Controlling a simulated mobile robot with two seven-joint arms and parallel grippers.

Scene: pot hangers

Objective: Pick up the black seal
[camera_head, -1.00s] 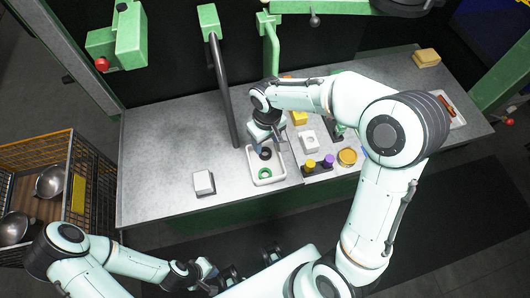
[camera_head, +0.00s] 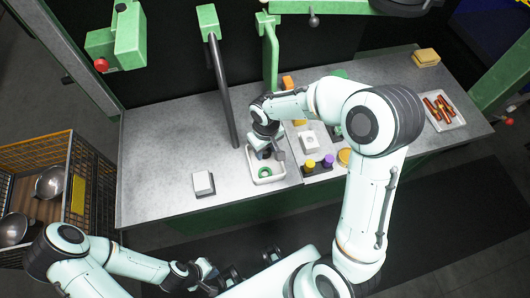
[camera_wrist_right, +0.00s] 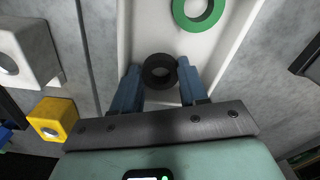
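The black seal (camera_wrist_right: 160,71) is a ring in the white tray (camera_head: 267,181), which also shows in the right wrist view (camera_wrist_right: 124,30). A green seal (camera_head: 265,171) lies apart from it in the same tray and shows in the right wrist view (camera_wrist_right: 198,12). My right gripper (camera_wrist_right: 158,68) is open, with one blue finger on each side of the black seal and small gaps visible. In the head view my right gripper (camera_head: 265,154) is over the tray and mostly hides the black seal. My left gripper (camera_head: 207,273) is low, away from the bench; its fingers are unclear.
A white block on a dark base (camera_head: 203,183) sits left of the tray. A white block with a hole (camera_head: 309,141), a yellow-topped part (camera_head: 310,163) and a purple-topped part (camera_head: 328,160) stand close on the right.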

